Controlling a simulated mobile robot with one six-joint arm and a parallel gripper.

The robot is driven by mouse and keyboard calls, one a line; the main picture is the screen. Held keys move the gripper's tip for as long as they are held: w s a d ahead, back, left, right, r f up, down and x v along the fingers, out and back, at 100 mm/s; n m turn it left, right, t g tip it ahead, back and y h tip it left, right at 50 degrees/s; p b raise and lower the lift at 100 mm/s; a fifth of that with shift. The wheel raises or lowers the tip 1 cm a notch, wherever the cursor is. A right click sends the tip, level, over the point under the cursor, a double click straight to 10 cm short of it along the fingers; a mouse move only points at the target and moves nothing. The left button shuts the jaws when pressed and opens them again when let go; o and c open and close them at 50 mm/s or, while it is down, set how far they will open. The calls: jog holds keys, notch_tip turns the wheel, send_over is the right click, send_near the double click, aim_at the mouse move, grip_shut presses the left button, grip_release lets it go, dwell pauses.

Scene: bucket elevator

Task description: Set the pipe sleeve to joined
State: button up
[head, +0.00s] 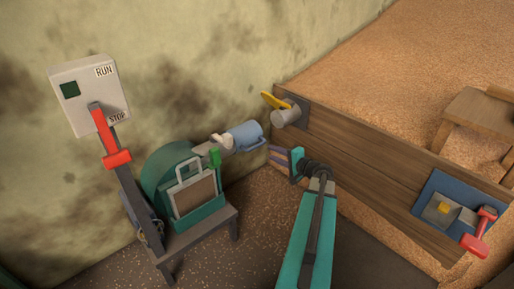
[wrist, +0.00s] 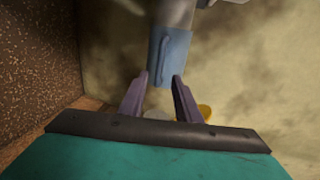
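The blue pipe sleeve (head: 246,136) sits around the end of the grey pipe (head: 219,146) that comes from the green machine. A gap separates it from the grey pipe stub (head: 286,117) on the wooden wall. The sleeve also shows in the wrist view (wrist: 172,58), with a raised loop along its side. My gripper (head: 273,156) is just below and right of the sleeve in the head view. In the wrist view my gripper (wrist: 161,78) is open, its purple fingertips apart near the sleeve's lower end. Whether they touch it I cannot tell.
A yellow lever (head: 270,99) sits at the stub. A RUN/STOP box (head: 88,95) has its red-handled lever (head: 112,145) down by STOP. The wooden wall (head: 370,157) holds back grain. A blue plate (head: 433,207) with a red handle is at the right.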

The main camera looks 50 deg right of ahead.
aim_at(257, 146)
jog(key=b+x, duration=0.2)
jog(key=x, duration=1)
jog(key=shift+s, duration=0.1)
grip_shut()
